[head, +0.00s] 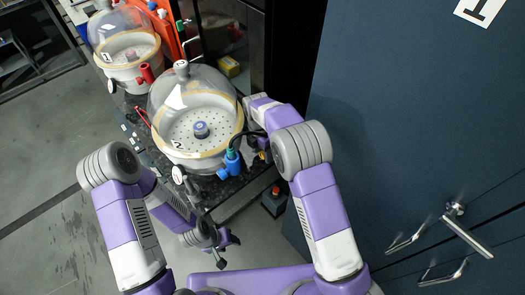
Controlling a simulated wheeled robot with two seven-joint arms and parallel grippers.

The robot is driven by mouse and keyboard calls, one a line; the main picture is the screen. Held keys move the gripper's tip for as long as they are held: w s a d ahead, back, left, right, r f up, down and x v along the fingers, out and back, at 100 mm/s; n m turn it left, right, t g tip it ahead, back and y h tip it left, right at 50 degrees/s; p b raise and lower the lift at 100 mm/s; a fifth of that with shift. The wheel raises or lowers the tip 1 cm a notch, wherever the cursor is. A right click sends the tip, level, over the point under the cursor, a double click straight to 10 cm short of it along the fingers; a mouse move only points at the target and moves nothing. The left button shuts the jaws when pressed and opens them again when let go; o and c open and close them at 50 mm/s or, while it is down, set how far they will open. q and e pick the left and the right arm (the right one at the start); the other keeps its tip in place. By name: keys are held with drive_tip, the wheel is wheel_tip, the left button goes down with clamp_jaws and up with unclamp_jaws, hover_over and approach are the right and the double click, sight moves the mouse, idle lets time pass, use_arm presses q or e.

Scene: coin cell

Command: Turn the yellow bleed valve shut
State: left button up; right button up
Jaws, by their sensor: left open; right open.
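A small yellow part (264,143), perhaps the yellow bleed valve, shows at the right side of the front glass bell jar (183,92), beside a blue fitting (232,162). It is mostly hidden, so its handle angle cannot be read. My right gripper (254,135) is open beside the jar's right side, close to the yellow part; its fingers are largely hidden by my own arm, and I cannot tell whether they touch anything. My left gripper (227,250) is open, low in front of the bench and away from the jar.
The front jar, labelled 2, stands on a dark speckled bench (230,188) with a round gauge (179,174) in front. A second jar (125,45), labelled 1, has a red fitting (145,73). A yellow box (229,66) lies behind. Dark blue cabinets (400,130) fill the right; grey floor lies left.

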drive_tip(key=r, duration=0.2)
drive_tip(key=r+p, duration=0.1)
drive_tip(key=r, duration=0.4)
drive_tip(key=shift+w+a+r+p, duration=0.2)
drive_tip(key=shift+w+a+p, duration=0.1)
drive_tip(key=shift+w+p, duration=0.1)
